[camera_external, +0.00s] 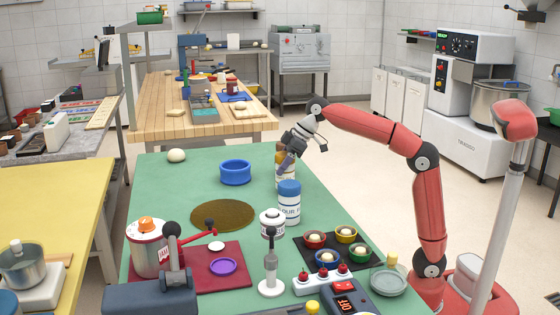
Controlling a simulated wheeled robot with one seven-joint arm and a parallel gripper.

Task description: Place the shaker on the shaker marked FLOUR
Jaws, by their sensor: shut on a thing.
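The shaker marked FLOUR (289,208) stands upright on the green table (335,205). It is white with a blue lid, and part of its lettering shows. Just behind it is another pale shaker with an orange-brown top (280,148), partly hidden by my gripper and by the FLOUR shaker. My gripper (285,165) points down at this second shaker and is shut on it. The fingertips are small and partly overlap it. I cannot tell whether its base touches the table.
A blue ring-shaped bowl (235,173) and a brown round mat (223,215) lie to the left. A dark tray (306,252) with several small bowls is at front right. The table's right side beside the FLOUR shaker is clear.

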